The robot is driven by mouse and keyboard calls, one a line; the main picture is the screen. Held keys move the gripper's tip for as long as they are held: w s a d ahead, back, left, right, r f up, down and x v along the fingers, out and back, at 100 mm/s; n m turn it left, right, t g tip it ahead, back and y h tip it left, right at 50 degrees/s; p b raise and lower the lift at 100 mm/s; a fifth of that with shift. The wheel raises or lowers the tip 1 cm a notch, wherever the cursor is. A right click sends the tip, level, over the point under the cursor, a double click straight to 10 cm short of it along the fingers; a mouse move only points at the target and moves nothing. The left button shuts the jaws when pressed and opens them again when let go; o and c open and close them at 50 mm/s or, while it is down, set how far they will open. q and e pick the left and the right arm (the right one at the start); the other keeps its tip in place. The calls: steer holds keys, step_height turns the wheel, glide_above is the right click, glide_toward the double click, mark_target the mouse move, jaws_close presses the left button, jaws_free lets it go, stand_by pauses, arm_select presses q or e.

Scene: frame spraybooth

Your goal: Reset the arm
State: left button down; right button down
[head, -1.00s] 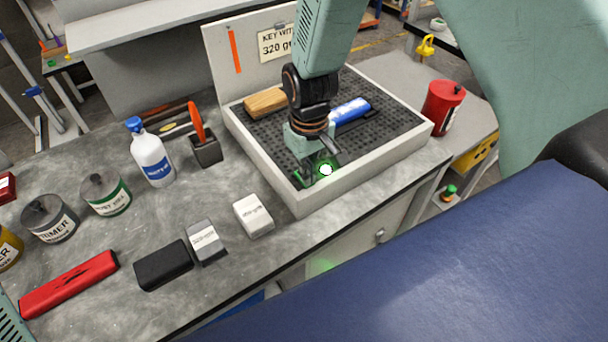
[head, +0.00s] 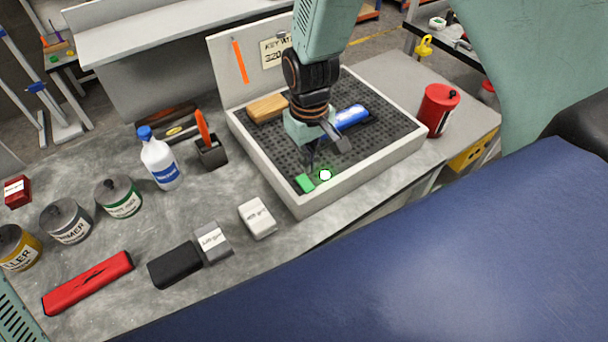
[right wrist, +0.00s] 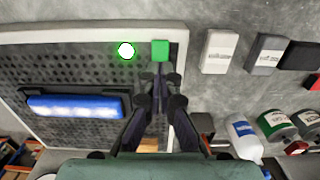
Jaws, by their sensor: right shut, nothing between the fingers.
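My right gripper (head: 326,153) is above the front part of the perforated tray (head: 395,152), pointing down and holding nothing. In the right wrist view its fingers (right wrist: 161,73) are close together. A small green block (head: 305,184) lies in the tray's near corner, below and apart from the fingers; it also shows in the right wrist view (right wrist: 160,50). A glowing white spot with a green rim (head: 325,175) is beside the block, to its right in the head view. My left gripper is not in view.
A wooden-topped block (head: 266,108) and a blue tool (head: 352,117) lie in the tray. A red can (head: 438,108) stands right of it.

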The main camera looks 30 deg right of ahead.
steer(key=shift+r, duration=0.35)
steer(key=shift+s, duration=0.2)
steer(key=shift+w+f, duration=0.1)
steer(key=shift+w, duration=0.05)
steer(key=shift+f, duration=0.15)
steer(key=s+f+m, duration=0.1)
steer(key=s+f, duration=0.3)
steer(key=s, duration=0.5)
steer(key=s+d+f, duration=0.1)
steer(key=s+f, duration=0.3)
steer(key=s, duration=0.5)
steer(key=s+f+m, duration=0.1)
steer(key=s+f, duration=0.3)
steer(key=s, duration=0.5)
step_height(320, 180, down, 25)
steer(key=b, duration=2.5)
